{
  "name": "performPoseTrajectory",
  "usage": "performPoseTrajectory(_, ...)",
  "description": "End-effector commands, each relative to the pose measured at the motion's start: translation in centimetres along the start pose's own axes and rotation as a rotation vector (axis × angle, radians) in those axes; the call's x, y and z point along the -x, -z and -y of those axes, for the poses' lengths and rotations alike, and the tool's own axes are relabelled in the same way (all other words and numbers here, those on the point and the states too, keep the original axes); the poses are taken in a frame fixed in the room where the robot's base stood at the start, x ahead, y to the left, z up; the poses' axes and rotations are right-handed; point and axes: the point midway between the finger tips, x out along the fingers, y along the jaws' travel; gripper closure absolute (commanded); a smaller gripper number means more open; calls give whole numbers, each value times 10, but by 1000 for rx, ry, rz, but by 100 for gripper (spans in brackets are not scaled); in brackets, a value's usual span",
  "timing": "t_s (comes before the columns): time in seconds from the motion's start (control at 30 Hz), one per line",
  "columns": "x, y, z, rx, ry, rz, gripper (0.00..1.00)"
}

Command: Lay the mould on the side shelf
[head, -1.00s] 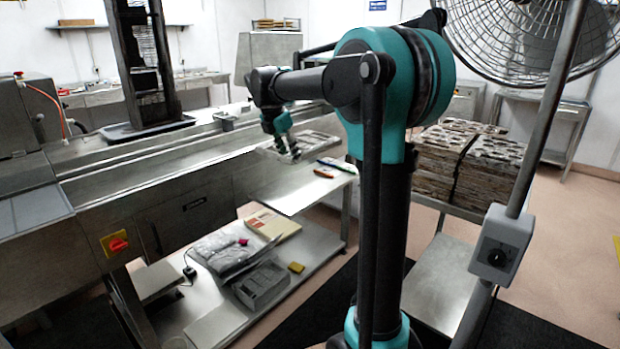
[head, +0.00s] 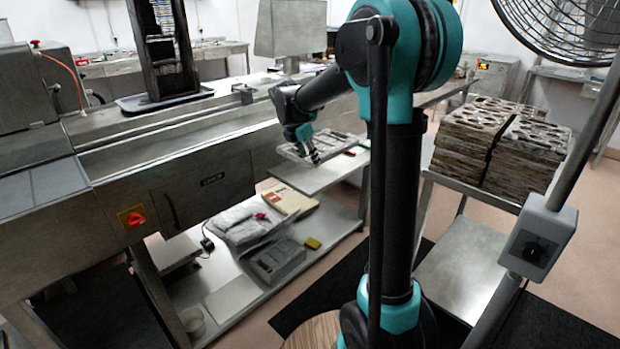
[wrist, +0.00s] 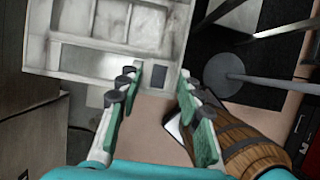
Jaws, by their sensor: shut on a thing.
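The mould (head: 293,153) is a pale grey tray with compartments. In the head view it is at my gripper (head: 314,157), over or at the side shelf's (head: 308,180) bare metal top beside the line; I cannot tell whether it touches. In the wrist view the mould (wrist: 110,28) fills the upper left, seen from its compartment side. My gripper (wrist: 158,83) is shut on its near edge, one finger at each side of a short stretch of rim. The arm hides part of the shelf's right end.
The lower shelf holds a grey bag (head: 236,222), a grey tray (head: 274,261), a book (head: 290,199) and a yellow block (head: 312,243). Stacked moulds (head: 528,148) stand on a rack at right. A wooden barrel (wrist: 245,145) is near my gripper in the wrist view. A fan stand (head: 572,170) stands at right.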

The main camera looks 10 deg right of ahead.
Motion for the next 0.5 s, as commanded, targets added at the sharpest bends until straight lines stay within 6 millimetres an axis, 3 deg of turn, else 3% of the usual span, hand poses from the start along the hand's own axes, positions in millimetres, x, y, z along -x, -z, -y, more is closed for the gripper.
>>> performPoseTrajectory(0.13, -26, 10, 0, 0, 0, 1, 100)
performPoseTrajectory(0.5, -55, 22, 0, 0, 0, 1, 100)
